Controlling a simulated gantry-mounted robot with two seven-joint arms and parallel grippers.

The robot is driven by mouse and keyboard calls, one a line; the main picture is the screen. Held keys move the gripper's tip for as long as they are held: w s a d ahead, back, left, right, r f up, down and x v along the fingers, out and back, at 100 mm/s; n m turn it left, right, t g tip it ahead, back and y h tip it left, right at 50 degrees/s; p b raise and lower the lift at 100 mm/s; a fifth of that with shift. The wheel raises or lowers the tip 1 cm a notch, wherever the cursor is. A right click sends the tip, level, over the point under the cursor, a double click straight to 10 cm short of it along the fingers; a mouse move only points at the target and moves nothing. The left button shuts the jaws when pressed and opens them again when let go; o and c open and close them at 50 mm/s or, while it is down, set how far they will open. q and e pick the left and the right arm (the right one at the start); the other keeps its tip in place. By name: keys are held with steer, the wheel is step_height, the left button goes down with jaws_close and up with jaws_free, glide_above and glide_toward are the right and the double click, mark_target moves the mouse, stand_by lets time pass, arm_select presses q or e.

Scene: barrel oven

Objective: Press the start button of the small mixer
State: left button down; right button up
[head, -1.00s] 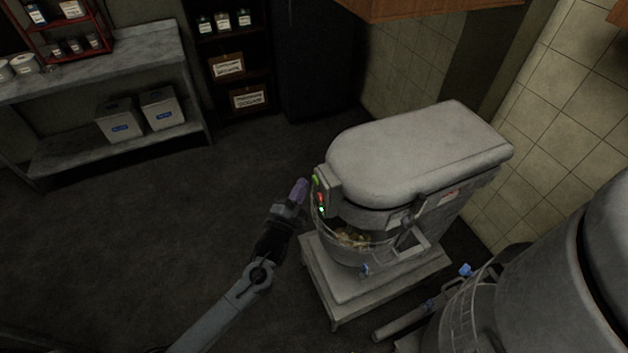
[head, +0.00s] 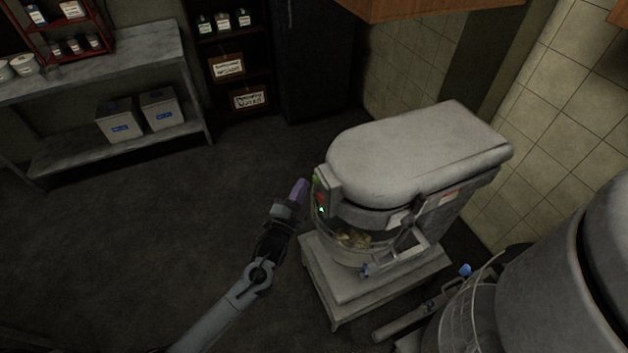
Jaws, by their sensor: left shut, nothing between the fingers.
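The small mixer (head: 410,155) stands on a low grey stand (head: 345,290) right of the picture's middle. Its control panel is on the left end of the head, with a green button (head: 316,178) at the top, a red button (head: 320,197) below it and a small lit green light (head: 321,209). The bowl (head: 350,240) under the head holds pale contents. My left gripper (head: 300,190) is shut and empty, its purple fingertips just left of the green button. Whether the tips touch the panel cannot be told. My right gripper is not in view.
A larger mixer (head: 570,270) stands at the lower right, close to the small one. A tiled wall (head: 540,130) is behind. A metal shelf (head: 110,65) with two bins stands at the upper left. The floor (head: 120,230) on the left is clear.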

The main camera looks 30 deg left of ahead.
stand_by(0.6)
arm_select(q)
steer(key=shift+w+d, duration=0.25)
steer(key=shift+w, duration=0.1)
stand_by(0.5)
